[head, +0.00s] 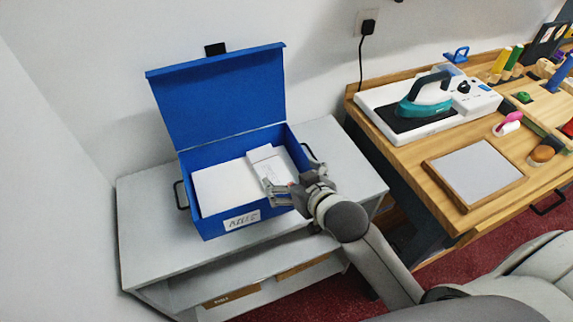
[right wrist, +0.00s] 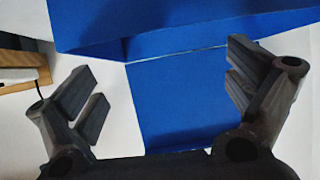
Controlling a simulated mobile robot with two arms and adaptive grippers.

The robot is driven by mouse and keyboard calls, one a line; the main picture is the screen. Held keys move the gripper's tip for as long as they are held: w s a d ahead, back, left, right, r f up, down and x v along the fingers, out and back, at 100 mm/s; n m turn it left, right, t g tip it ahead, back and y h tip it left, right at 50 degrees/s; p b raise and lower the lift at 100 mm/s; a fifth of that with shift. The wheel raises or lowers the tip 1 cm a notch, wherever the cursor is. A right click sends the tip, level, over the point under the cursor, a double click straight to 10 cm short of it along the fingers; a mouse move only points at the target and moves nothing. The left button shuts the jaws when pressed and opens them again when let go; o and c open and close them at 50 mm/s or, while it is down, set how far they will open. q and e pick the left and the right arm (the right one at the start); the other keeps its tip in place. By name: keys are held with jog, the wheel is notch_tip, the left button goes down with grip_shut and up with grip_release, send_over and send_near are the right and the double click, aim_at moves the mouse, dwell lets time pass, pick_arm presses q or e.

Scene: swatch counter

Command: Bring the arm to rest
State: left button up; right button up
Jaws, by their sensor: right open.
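My right gripper (head: 283,192) is over the front right part of an open blue box (head: 222,226) in the head view. Its fingers are spread with nothing between them, as the right wrist view (right wrist: 165,75) also shows. Blue box surfaces lie beyond the fingers there. My right arm reaches in from the lower right. The box's blue lid (head: 220,98) stands raised at the back. White sheets or cards (head: 223,187) lie inside, with a smaller white stack (head: 264,158) at the right, partly near the gripper. My left gripper is not in view.
The box stands on a grey shelf unit (head: 150,255) against the wall. A wooden bench (head: 405,150) to the right holds a teal iron (head: 425,105) on a white base, a framed board (head: 473,173) and small tools. A black cable (head: 361,65) hangs from a wall socket.

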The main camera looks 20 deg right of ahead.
jog(key=s+d+f+g+h, duration=0.1)
jog(key=s+f+g, duration=0.3)
jog(key=s, duration=0.7)
jog(key=s+d+f+g, duration=0.1)
jog(key=s+f+g, duration=0.35)
jog(key=s, duration=0.65)
notch_tip(320, 180, down, 27)
jog(key=s+g, duration=0.2)
jog(key=s+d+f+n, duration=0.1)
jog(key=s+f, duration=0.7)
jog(key=f, duration=0.2)
jog(key=shift+d+f, duration=0.2)
jog(key=shift+g, duration=0.35)
jog(key=s+f, duration=0.1)
jog(key=s, duration=0.1)
jog(key=s+d+f, duration=0.1)
jog(key=s+f, duration=0.1)
jog(key=s, duration=0.1)
jog(key=s+f, duration=0.1)
jog(key=s, duration=0.2)
jog(key=shift+s+d+f, duration=0.2)
jog(key=shift+d+f, duration=0.15)
jog(key=shift+f, duration=0.05)
